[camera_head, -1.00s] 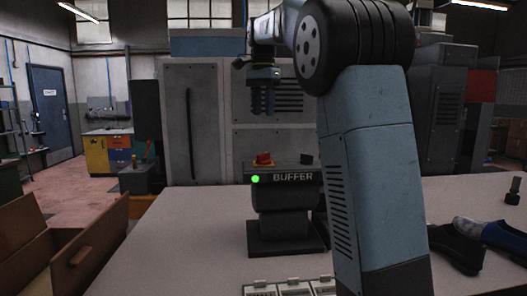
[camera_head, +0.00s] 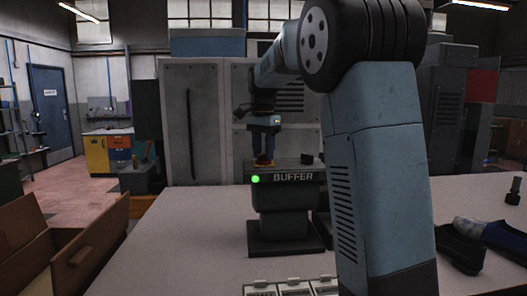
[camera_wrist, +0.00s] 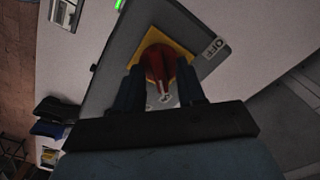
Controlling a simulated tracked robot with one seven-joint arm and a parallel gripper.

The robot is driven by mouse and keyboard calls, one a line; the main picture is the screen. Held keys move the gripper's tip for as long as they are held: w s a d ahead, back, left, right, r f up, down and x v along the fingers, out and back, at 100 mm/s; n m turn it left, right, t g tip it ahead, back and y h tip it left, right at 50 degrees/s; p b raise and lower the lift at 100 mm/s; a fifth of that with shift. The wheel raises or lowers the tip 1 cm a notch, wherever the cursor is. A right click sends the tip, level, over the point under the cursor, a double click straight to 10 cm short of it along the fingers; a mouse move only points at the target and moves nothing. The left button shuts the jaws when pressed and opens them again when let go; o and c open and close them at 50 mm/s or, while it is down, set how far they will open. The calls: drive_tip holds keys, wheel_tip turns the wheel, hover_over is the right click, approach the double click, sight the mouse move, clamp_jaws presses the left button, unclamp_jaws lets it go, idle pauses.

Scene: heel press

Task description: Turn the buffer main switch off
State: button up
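The buffer (camera_head: 285,215) is a dark machine on the table with a lit green lamp (camera_head: 255,179) on its front. Its main switch (camera_head: 263,162) is a red knob on a yellow plate, on top at the left. In the wrist view the red knob (camera_wrist: 157,62) lies between my fingertips, with an "OFF" label (camera_wrist: 214,48) to the right of the yellow plate. My gripper (camera_head: 264,152) points down at the switch, its fingers apart on either side of the knob. It also shows in the wrist view (camera_wrist: 161,88). I cannot tell whether the fingers touch the knob.
A small dark knob (camera_head: 307,159) stands on the buffer's top at the right. Dark shoes (camera_head: 462,248) lie on the table at the right. A cardboard box (camera_head: 75,250) stands at the left. The table left of the buffer is clear.

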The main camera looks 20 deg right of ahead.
drive_tip(key=shift+c, duration=0.4)
clamp_jaws()
idle(0.4)
drive_tip(key=n, duration=0.4)
drive_tip(key=shift+n, duration=0.3)
drive_tip(key=n, duration=0.4)
drive_tip(key=shift+a, duration=0.1)
drive_tip(key=shift+r, duration=0.1)
idle(0.3)
drive_tip(key=shift+o, duration=0.4)
unclamp_jaws()
